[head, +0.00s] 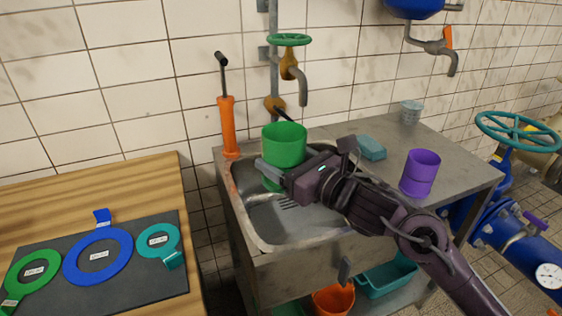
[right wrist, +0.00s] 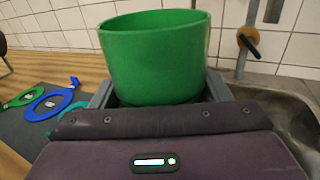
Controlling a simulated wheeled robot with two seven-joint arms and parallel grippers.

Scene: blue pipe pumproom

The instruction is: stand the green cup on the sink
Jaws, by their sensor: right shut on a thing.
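The green cup (head: 284,146) is upright in my right gripper (head: 272,168), over the back left part of the sink basin in the head view. The gripper is shut on the cup, with a finger on each side of it in the right wrist view (right wrist: 155,55). The sink (head: 290,222) is a grey metal basin with a flat drainboard (head: 385,150) to its right. The cup's lower part is partly hidden by the gripper, and I cannot tell whether its base touches anything. My left gripper is not in view.
A purple cup (head: 420,173), a teal sponge (head: 371,148) and a small light cup (head: 411,112) stand on the drainboard. An orange pump (head: 228,127) stands at the sink's back left corner. A tap (head: 294,70) hangs above the basin. A wooden table (head: 100,195) with coloured rings is at left.

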